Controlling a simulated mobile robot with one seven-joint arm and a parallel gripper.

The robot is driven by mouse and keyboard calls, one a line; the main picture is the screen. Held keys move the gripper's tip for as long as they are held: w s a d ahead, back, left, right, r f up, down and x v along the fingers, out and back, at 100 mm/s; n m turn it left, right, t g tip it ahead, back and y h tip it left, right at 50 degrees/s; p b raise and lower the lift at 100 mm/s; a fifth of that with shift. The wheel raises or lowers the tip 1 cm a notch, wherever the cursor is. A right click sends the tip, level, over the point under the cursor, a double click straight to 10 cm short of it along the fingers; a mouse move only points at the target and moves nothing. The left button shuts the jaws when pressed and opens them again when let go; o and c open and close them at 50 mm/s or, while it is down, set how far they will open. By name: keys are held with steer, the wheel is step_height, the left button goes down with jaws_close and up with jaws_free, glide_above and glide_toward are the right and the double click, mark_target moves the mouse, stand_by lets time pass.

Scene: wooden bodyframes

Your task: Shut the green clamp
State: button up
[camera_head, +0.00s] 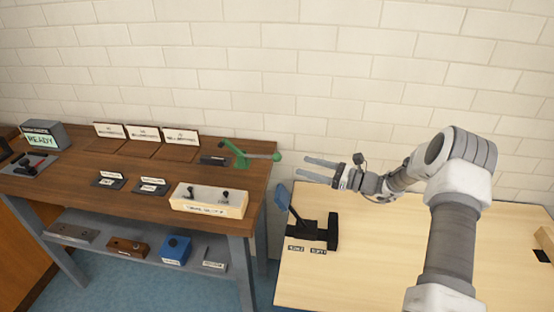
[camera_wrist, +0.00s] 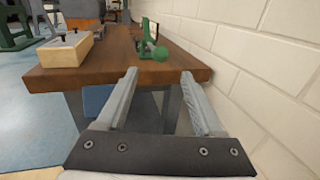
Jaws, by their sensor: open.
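The green clamp (camera_head: 240,154) stands at the right end of the dark wooden bench, near the wall. Its lever sticks out to the right, with a rounded green end. In the wrist view the green clamp (camera_wrist: 152,47) is straight ahead on the bench top, beyond my fingertips, its green knob towards me. My gripper (camera_head: 320,170) is open and empty, to the right of the clamp and apart from it, with its fingers pointing left. In the wrist view my gripper's two fingers (camera_wrist: 159,73) are spread, with the bench edge between them.
A light wooden box with black knobs (camera_head: 209,200) sits at the bench's front right corner. A black stand with a blue lever (camera_head: 312,230) is on the pale table below my gripper. The white brick wall (camera_head: 330,80) runs close behind. A gap separates bench and table.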

mark_target(277, 156)
steer(key=b+x, duration=0.1)
steer(key=x, duration=0.9)
steer(key=shift+w+a, duration=0.15)
steer(key=shift+a, duration=0.2)
jaws_close()
stand_by(0.8)
